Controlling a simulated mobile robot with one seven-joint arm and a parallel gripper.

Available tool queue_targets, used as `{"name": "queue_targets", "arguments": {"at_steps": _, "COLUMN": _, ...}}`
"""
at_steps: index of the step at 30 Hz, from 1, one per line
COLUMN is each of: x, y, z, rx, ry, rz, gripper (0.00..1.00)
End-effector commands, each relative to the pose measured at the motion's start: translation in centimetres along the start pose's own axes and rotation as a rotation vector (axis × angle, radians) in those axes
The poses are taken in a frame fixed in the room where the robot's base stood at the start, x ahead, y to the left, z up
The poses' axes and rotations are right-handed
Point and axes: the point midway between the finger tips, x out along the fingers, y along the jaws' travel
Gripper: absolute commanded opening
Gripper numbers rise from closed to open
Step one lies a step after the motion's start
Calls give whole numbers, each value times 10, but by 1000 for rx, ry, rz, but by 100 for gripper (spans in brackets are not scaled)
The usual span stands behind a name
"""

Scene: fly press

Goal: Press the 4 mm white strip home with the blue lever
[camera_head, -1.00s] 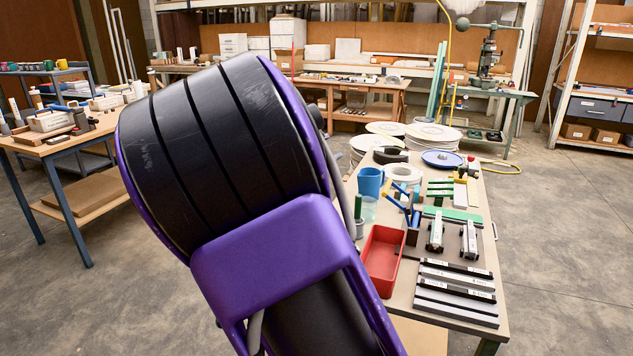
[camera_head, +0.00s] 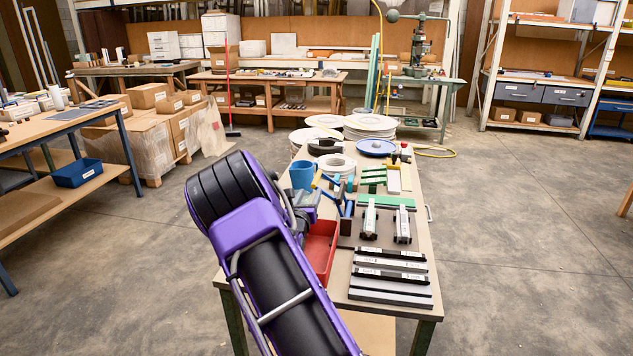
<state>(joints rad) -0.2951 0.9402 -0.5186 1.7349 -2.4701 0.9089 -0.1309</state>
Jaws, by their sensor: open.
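Several flat strips lie at the near end of the bench. One is a white strip (camera_head: 390,264) with a small label, between black strips; its thickness cannot be read. Two pale bar-shaped devices with dark ends, a left one (camera_head: 369,222) and a right one (camera_head: 403,225), stand behind them. Blue-handled tools (camera_head: 347,190) stand in a dark holder left of these; I cannot tell whether one is the blue lever. A green press (camera_head: 419,45) stands on a far stand. My purple and black arm reaches up left of the strips; its gripper fingers are hidden.
A red tray (camera_head: 321,245) lies beside my arm, partly hidden. A blue mug (camera_head: 302,175), white discs (camera_head: 370,125) and green-handled tools (camera_head: 374,178) are farther back on or beyond the bench. Open floor (camera_head: 530,270) lies to the right. Cartons (camera_head: 148,95) stand at the left.

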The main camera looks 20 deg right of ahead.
Motion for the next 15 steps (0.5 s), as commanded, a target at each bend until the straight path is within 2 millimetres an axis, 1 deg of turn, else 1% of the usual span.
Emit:
{"name": "queue_targets", "arguments": {"at_steps": 1, "x": 12, "y": -1, "z": -1, "rx": -1, "ry": -2, "rz": -1, "gripper": 51}}
{"name": "queue_targets", "arguments": {"at_steps": 6, "x": 45, "y": -1, "z": -1, "rx": 0, "ry": -2, "rz": -1, "gripper": 51}}
{"name": "queue_targets", "arguments": {"at_steps": 12, "x": 77, "y": 0, "z": 0, "rx": 1, "ry": -1, "rz": 0, "gripper": 51}}
{"name": "queue_targets", "arguments": {"at_steps": 15, "x": 88, "y": 0, "z": 0, "rx": 1, "ry": 0, "rz": 0, "gripper": 51}}
